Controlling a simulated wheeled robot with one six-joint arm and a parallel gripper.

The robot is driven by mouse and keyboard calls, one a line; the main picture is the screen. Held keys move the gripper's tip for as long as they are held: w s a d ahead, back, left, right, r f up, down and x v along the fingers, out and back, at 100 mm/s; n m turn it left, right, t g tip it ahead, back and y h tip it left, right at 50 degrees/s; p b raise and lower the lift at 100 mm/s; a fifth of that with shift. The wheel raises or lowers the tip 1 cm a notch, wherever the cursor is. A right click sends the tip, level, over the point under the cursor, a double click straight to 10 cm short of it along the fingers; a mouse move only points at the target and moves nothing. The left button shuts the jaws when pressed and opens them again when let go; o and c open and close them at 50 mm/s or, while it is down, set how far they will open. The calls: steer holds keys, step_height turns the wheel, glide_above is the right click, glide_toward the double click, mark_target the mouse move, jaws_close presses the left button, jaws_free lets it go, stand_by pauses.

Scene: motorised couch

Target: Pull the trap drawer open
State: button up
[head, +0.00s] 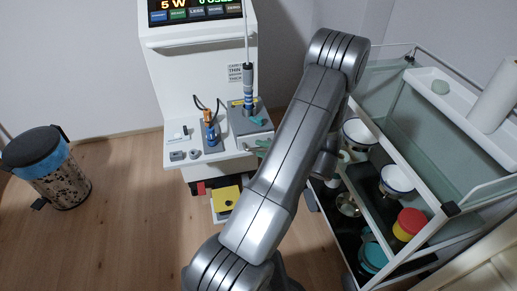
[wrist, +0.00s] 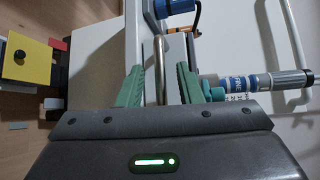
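In the head view, the white machine unit (head: 200,75) with a shelf stands against the wall. My gripper (head: 261,147) is at the right edge of this shelf, partly hidden by my own arm. In the wrist view, my gripper (wrist: 160,80) has its two teal fingers apart, one on either side of a metal bar (wrist: 160,60). Gaps show between the bar and both fingers. The bar may be the trap drawer's handle, but I cannot tell. No drawer front can be made out clearly, and I see no open drawer.
A blue-banded handpiece (wrist: 250,82) is close to the right finger. A yellow block with a black knob (head: 226,199) is low below the shelf. A trolley with bowls (head: 397,178) stands right of my arm. A bin (head: 55,175) stands left; floor between is clear.

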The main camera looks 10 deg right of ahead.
steer(key=shift+x, duration=1.05)
jaws_close()
steer(key=s+b, duration=0.4)
steer(key=s, duration=1)
steer(key=shift+s+d+b, duration=0.25)
steer(key=shift+b, duration=0.1)
